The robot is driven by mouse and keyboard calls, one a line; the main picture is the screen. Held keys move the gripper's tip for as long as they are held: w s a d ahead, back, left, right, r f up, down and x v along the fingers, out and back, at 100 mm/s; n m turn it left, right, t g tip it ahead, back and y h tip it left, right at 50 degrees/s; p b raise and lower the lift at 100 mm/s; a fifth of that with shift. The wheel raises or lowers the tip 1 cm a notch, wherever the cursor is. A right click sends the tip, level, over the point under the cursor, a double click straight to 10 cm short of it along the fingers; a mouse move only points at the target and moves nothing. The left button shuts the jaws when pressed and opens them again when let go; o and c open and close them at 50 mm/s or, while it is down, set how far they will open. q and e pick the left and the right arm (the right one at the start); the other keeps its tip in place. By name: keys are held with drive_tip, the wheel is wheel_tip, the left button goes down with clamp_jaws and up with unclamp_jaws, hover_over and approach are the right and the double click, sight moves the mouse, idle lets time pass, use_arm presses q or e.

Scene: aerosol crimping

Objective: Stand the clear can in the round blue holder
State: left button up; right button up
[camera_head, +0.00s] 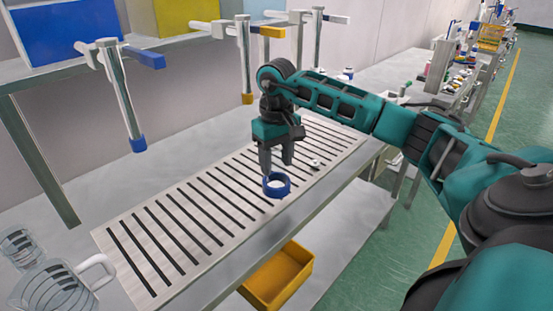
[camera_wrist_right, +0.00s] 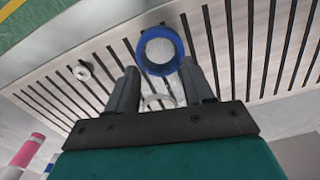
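The round blue holder (camera_head: 277,191) sits on the slotted board near its front edge. My right gripper (camera_head: 278,164) points down just above it, its two fingers apart. In the right wrist view the holder (camera_wrist_right: 160,31) shows just beyond the fingertips of my right gripper (camera_wrist_right: 159,72), with a pale inside. A faint clear rim, seemingly the clear can (camera_wrist_right: 158,102), shows between the fingers in that view. I cannot tell if the fingers press on it, or if its lower end is inside the holder. My left gripper is out of view.
A small white part (camera_head: 315,163) lies on the slotted board (camera_head: 150,245) right of the holder. Clear jugs (camera_head: 55,290) stand at the lower left. Posts with blue and yellow ends (camera_head: 137,143) hang over the back. A yellow bin (camera_head: 278,277) sits below the front edge.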

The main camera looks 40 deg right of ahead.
drive_tip(key=o, duration=0.3)
drive_tip(key=shift+o, duration=0.2)
drive_tip(key=shift+r, duration=0.3)
wheel_tip(320, 180, up, 12)
drive_tip(key=shift+f, duration=0.1)
idle(0.5)
